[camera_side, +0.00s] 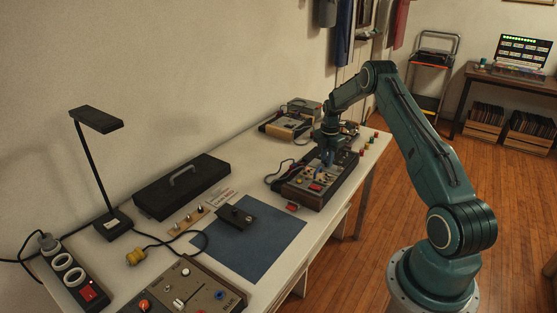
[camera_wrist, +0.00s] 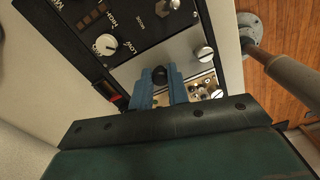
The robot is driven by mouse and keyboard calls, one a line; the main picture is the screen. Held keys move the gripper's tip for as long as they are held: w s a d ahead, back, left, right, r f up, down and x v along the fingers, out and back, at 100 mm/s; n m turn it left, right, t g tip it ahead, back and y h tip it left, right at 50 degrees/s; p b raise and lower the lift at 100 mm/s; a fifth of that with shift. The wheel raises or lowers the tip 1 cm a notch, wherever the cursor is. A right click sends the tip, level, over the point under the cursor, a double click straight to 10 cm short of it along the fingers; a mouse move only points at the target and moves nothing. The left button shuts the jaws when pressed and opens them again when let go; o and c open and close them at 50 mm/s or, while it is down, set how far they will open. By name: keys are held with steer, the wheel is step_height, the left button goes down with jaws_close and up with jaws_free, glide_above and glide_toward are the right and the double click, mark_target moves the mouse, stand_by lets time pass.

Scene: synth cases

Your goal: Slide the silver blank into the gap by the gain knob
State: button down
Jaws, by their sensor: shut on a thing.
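In the wrist view, my gripper (camera_wrist: 160,86) has its blue fingers shut on a small black knob that stands on a silver plate, the silver blank (camera_wrist: 186,52). The blank lies over the face of a dark panel, and exposed circuitry (camera_wrist: 204,88) shows past its lower right edge. I cannot tell whether the blank is seated or just above the panel. A white knob (camera_wrist: 106,44) marked LOW is left of it; no gain label is readable. In the side view, my gripper (camera_side: 327,157) is down at the dark unit (camera_side: 300,190), and the blank is not distinguishable.
A blue mat (camera_side: 265,240) with a small black box (camera_side: 236,216) lies nearer on the table. A long black case (camera_side: 180,187), a desk lamp (camera_side: 97,120) and another control unit (camera_side: 190,290) stand around it. More equipment (camera_side: 287,126) stands behind the dark unit.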

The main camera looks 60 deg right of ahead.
steer(key=c, duration=1.3)
jaws_free()
step_height(320, 180, up, 14)
steer(key=shift+f, duration=0.1)
